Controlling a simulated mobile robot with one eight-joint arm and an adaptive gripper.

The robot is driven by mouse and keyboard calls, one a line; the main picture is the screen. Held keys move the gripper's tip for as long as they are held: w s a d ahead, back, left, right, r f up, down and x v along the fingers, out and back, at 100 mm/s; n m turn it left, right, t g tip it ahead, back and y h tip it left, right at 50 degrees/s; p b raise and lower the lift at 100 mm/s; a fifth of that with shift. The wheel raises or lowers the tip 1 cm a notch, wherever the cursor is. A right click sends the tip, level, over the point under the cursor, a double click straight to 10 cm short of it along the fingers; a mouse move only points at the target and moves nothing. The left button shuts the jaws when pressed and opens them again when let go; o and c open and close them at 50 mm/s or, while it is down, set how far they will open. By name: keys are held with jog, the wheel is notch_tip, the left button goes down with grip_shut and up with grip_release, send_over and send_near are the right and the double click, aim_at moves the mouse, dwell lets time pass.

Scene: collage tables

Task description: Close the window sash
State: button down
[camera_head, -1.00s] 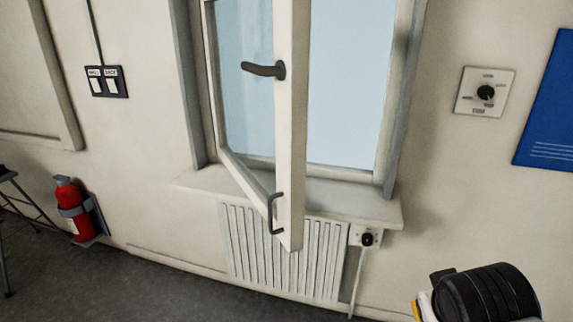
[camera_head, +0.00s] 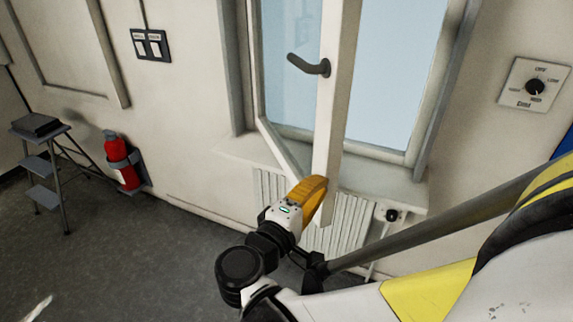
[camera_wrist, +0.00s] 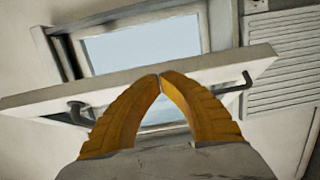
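The white window sash (camera_head: 327,110) stands swung open into the room, with a dark lever handle (camera_head: 309,65) on its face. In the wrist view the sash (camera_wrist: 215,66) crosses the picture as a slanted bar. The lever handle (camera_wrist: 80,113) shows at its left and a dark pull handle (camera_wrist: 237,84) at its right. My gripper (camera_head: 318,186) is at the lower part of the sash, covering the pull handle in the head view. Its yellow fingers (camera_wrist: 160,77) meet at the tips in front of the sash, with nothing seen between them. Whether they touch it is unclear.
The window frame (camera_head: 428,95) and sill (camera_head: 385,182) lie behind the sash, above a ribbed radiator (camera_head: 346,208). A round dial (camera_head: 536,87) is on the wall at right. A red extinguisher (camera_head: 121,160) and step stool (camera_head: 58,165) stand left. The floor between is clear.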

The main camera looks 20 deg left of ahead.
jog(key=s+a+n+y, duration=0.2)
jog(key=s+a+y, duration=0.1)
jog(key=s+a, duration=0.3)
jog(key=b, duration=0.2)
send_near(320, 155)
jog(key=w+a, duration=0.3)
jog(key=w, duration=0.1)
jog(key=shift+w+d+f+t, duration=0.25)
jog(key=shift+w+d, duration=0.15)
jog(key=shift+d, duration=0.2)
jog(key=shift+w+d+f+t, duration=0.2)
jog(key=shift+w+d, duration=0.15)
jog(key=shift+d, duration=0.2)
jog(key=shift+w+d+r, duration=0.1)
jog(key=shift+w+d, duration=0.4)
jog(key=shift+d, duration=0.05)
